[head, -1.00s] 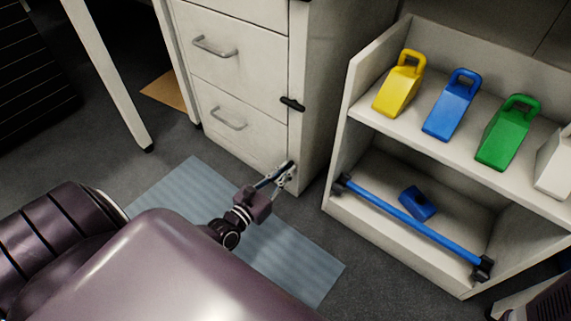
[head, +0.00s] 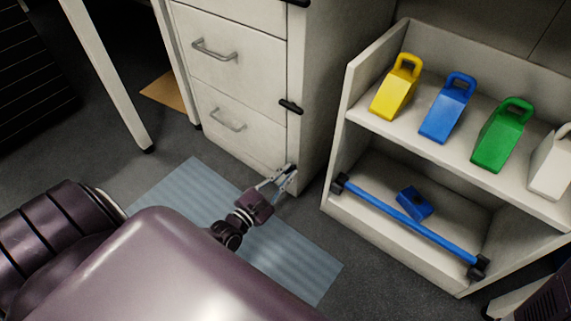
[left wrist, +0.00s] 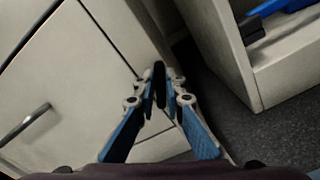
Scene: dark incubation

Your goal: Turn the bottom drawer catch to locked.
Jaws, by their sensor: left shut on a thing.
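The pale drawer cabinet (head: 243,158) stands at the upper middle of the head view, with the bottom drawer (head: 240,100) near the floor. My left gripper (head: 286,174) is at the cabinet's lower right front edge. In the left wrist view, my left gripper (left wrist: 160,92) is shut on a black catch (left wrist: 160,82), which stands nearly upright in that picture between the blue-padded fingers. In the head view the fingers largely hide this catch. Another black catch (head: 290,106) sits higher on the same edge and lies nearly level. My right gripper is not seen.
An open shelf unit (head: 338,207) stands right of the cabinet, with yellow, blue, green and white weights above and a blue bar (head: 410,228) below. A blue-grey mat (head: 180,200) lies on the floor before the cabinet. A white table leg (head: 112,85) is at left.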

